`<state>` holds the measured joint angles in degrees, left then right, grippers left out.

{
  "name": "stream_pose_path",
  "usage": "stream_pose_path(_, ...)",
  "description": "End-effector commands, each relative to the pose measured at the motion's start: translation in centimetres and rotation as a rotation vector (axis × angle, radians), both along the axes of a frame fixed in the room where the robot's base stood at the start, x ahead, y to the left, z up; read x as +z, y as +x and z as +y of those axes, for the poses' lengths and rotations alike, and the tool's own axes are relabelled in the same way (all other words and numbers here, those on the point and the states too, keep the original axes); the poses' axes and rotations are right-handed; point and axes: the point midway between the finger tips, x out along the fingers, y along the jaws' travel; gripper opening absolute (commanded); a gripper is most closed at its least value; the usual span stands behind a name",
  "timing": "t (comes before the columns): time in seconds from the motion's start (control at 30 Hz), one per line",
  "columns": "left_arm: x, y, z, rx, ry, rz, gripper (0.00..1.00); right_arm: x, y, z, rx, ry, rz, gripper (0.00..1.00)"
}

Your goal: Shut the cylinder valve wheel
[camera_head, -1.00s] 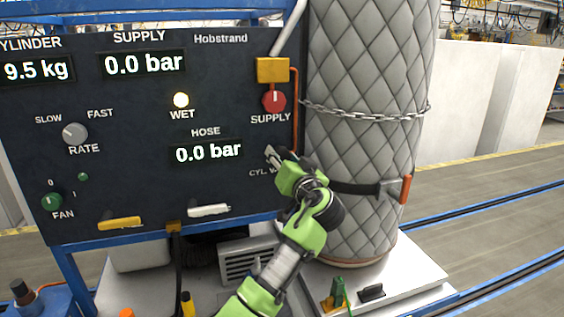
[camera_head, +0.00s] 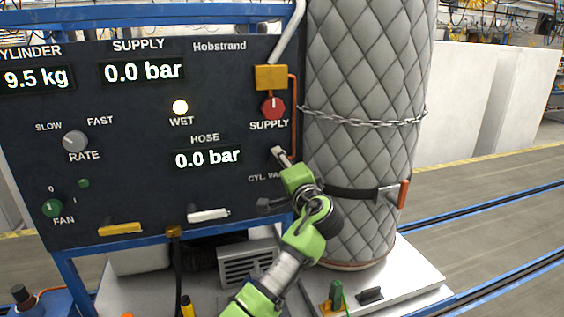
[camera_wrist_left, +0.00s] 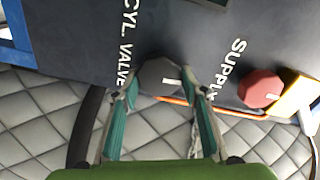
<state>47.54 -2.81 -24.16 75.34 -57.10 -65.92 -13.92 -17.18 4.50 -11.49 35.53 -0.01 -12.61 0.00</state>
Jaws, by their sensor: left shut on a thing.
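The cylinder valve wheel (camera_wrist_left: 160,73) is a dark grey round knob with a white mark, beside the CYL VALVE lettering on the dark panel. It sits between the fingertips of my left gripper (camera_wrist_left: 160,90) in the left wrist view, and the gripper is shut on it. In the head view my left gripper (camera_head: 279,154) reaches up to the panel's right edge, between the SUPPLY and CYL. VALVE labels, and hides most of the wheel. My right gripper is in neither view.
The red SUPPLY knob (camera_head: 273,107) is just above the gripper, under a yellow block (camera_head: 271,77). A quilted grey cylinder (camera_head: 365,90) with a chain (camera_head: 365,121) stands close on the right. The displays read 9.5 kg, 0.0 bar supply and 0.0 bar hose.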

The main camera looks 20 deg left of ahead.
Motion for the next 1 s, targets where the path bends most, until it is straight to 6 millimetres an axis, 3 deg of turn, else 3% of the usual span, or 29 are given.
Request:
stream_pose_path(0.73,-0.11,0.02,-0.05,-0.001,0.071,0.048,0.19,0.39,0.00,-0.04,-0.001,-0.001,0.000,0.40)
stream_pose_path(0.77,-0.11,0.02,-0.03,-0.001,0.071,0.048,0.48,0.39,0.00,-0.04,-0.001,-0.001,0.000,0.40)
stream_pose_path(0.8,-0.11,0.02,-0.03,-0.001,0.071,0.048,0.57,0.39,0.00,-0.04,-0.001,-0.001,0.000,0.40)
stream_pose_path(1.0,-0.09,0.01,-0.02,0.000,0.070,0.047,0.57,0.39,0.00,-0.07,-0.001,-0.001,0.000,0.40)
